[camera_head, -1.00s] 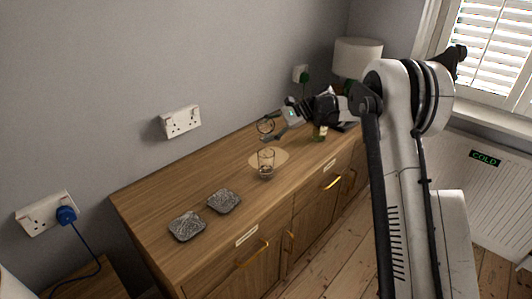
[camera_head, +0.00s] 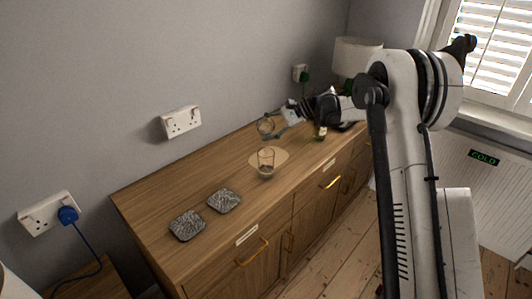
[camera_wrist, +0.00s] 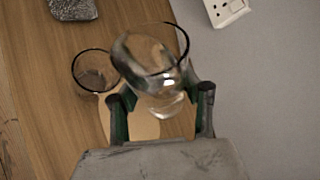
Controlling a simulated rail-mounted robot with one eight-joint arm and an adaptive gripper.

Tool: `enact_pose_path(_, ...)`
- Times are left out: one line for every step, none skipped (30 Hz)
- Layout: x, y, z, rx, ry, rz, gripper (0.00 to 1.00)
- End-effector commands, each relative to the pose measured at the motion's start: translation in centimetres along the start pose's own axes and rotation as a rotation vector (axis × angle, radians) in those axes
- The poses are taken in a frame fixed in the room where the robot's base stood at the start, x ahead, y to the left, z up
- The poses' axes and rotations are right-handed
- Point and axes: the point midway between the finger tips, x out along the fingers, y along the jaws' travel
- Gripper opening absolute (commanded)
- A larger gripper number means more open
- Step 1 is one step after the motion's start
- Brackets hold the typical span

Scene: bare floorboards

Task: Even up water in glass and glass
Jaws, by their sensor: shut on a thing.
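A clear glass (camera_head: 266,163) stands upright on the wooden cabinet top, at the front edge of a pale round patch. It also shows left of the held glass in the wrist view (camera_wrist: 94,76), with a little liquid low inside. My gripper (camera_head: 281,124) is shut on a second clear glass (camera_head: 265,127), holding it above and behind the standing one. In the wrist view the held glass (camera_wrist: 158,66) sits between my two fingertips (camera_wrist: 160,107). Its water level cannot be made out.
Two grey patterned coasters (camera_head: 187,226) lie toward the left of the cabinet top (camera_head: 165,195). The wall with sockets (camera_head: 181,122) runs close behind.

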Motion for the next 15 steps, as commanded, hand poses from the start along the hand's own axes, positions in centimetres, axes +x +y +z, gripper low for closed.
enact_pose_path(-0.09, -0.09, 0.12, -0.008, 0.004, -0.004, 0.00)
enact_pose_path(-0.06, -0.08, 0.08, -0.012, 0.006, -0.006, 0.00)
enact_pose_path(-0.02, -0.03, 0.02, -0.018, 0.009, -0.009, 0.00)
enact_pose_path(0.00, -0.02, -0.01, -0.022, 0.010, -0.010, 0.00)
enact_pose_path(0.01, -0.01, -0.03, -0.025, 0.012, -0.012, 0.00)
enact_pose_path(0.02, 0.00, -0.04, -0.029, 0.013, -0.013, 0.00)
enact_pose_path(0.02, 0.00, -0.04, -0.033, 0.015, -0.015, 0.00)
enact_pose_path(0.01, 0.06, 0.05, -0.035, 0.016, -0.015, 0.00)
enact_pose_path(0.02, 0.03, 0.01, -0.035, 0.015, -0.015, 0.00)
enact_pose_path(0.01, 0.05, 0.05, -0.034, 0.015, -0.015, 0.00)
enact_pose_path(0.00, 0.14, 0.17, -0.034, 0.015, -0.015, 0.00)
enact_pose_path(0.02, 0.11, 0.10, -0.034, 0.015, -0.015, 0.00)
enact_pose_path(0.02, 0.16, 0.16, -0.034, 0.015, -0.015, 0.00)
enact_pose_path(-0.01, 0.27, 0.29, -0.034, 0.015, -0.015, 0.00)
enact_pose_path(0.02, 0.23, 0.22, -0.035, 0.016, -0.015, 0.00)
